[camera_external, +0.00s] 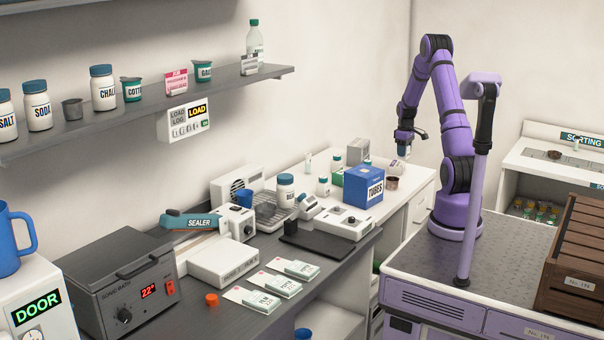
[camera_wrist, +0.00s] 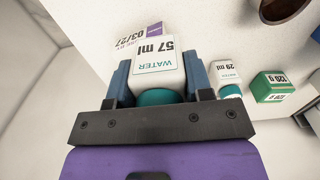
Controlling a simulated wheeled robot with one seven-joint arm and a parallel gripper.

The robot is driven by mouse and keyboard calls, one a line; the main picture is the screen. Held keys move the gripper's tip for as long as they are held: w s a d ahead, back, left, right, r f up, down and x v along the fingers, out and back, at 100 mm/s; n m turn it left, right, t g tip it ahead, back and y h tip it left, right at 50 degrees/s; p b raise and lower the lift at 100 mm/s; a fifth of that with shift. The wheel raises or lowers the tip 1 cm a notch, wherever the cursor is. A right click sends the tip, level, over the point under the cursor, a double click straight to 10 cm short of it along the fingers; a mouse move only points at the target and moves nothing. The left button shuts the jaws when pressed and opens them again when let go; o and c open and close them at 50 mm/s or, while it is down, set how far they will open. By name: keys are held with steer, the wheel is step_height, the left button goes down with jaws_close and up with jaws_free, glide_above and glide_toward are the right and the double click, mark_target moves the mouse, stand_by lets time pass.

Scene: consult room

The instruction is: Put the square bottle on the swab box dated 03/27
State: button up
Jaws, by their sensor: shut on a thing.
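My gripper (camera_wrist: 160,78) is shut on a white, square-sided bottle (camera_wrist: 152,61) labelled WATER 57 ml, with a teal cap toward my palm. A printed date, 03/27, with a purple patch (camera_wrist: 153,28) shows on a pale surface just past the bottle; I take this as the dated swab box, though its outline is hard to make out and the bottle hides part of it. I cannot tell if bottle and box touch. In the external view my gripper (camera_external: 404,147) hangs over the far end of the white counter; the bottle is hardly visible there.
A smaller 29 ml bottle (camera_wrist: 229,76) and a green-and-white box (camera_wrist: 271,86) stand right of my gripper in the wrist view. A brown cup (camera_external: 391,183) and a blue TUBES box (camera_external: 363,188) stand near the arm. A shelf (camera_external: 225,86) runs along the left wall.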

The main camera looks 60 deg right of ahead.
steer(key=w+d, duration=0.1)
steer(key=w, duration=0.1)
steer(key=w+d, duration=0.2)
steer(key=shift+f, duration=0.2)
steer(key=shift+w+d+f, duration=0.15)
steer(key=shift+d+f, duration=0.05)
steer(key=shift+d, duration=0.05)
steer(key=shift+f, duration=1.6)
steer(key=shift+f, duration=0.1)
steer(key=o, duration=0.9)
steer(key=shift+o, duration=0.2)
